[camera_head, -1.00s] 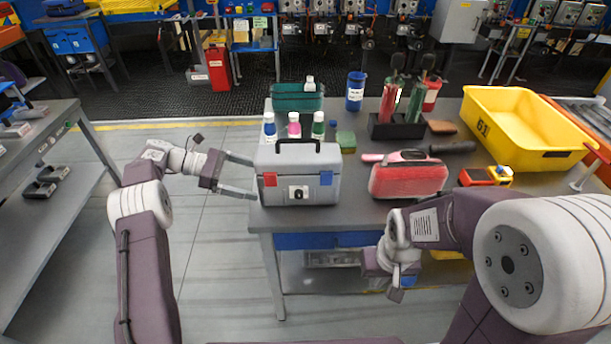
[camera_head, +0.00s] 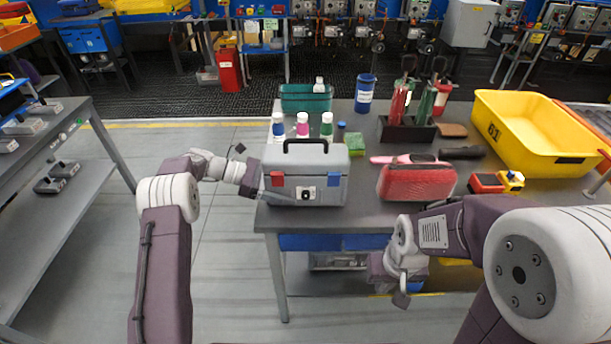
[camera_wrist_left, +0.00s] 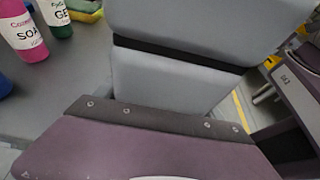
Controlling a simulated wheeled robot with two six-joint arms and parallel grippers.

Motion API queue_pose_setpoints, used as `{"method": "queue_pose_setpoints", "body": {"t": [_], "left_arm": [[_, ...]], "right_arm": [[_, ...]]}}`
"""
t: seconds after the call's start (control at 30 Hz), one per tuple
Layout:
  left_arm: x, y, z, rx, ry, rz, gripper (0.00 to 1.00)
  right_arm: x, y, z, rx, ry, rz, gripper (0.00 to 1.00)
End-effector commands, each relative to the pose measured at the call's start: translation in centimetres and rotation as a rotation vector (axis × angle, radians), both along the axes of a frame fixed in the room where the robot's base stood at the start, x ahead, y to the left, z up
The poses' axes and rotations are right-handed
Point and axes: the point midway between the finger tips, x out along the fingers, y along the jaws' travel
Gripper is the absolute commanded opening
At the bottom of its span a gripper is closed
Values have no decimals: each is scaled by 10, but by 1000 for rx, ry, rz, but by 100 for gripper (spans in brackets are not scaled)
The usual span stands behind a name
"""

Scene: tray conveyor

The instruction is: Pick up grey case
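The grey case (camera_head: 310,188) stands upright on the dark table. It has a black top handle (camera_head: 305,145), a red latch on its left and a blue latch on its right. My left gripper (camera_head: 262,186) is close against the case's left side; its fingers are mostly hidden, so whether they touch or are closed is unclear. In the left wrist view the case's grey side (camera_wrist_left: 165,82) with a dark seam fills the upper middle, right before the purple gripper body. My right gripper (camera_head: 402,297) hangs low in front of the table's edge, away from the case, its opening unclear.
Several bottles (camera_head: 303,125) and a green bin (camera_head: 306,98) stand behind the case. A red pouch (camera_head: 418,182) lies close on its right. A holder (camera_head: 407,131) with tools and a yellow bin (camera_head: 530,150) are farther right. Open floor lies left of the table.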

Motion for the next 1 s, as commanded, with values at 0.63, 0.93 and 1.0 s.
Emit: {"method": "queue_pose_setpoints", "body": {"t": [0.63,0.93,1.0], "left_arm": [[0,0,32,-3,-6,-1,4],[0,0,92,-2,-4,-1,4],[0,0,98,-3,-3,-1,4]], "right_arm": [[0,0,6,0,0,0,0],[0,0,15,0,0,0,0],[0,0,16,0,0,0,0]]}}
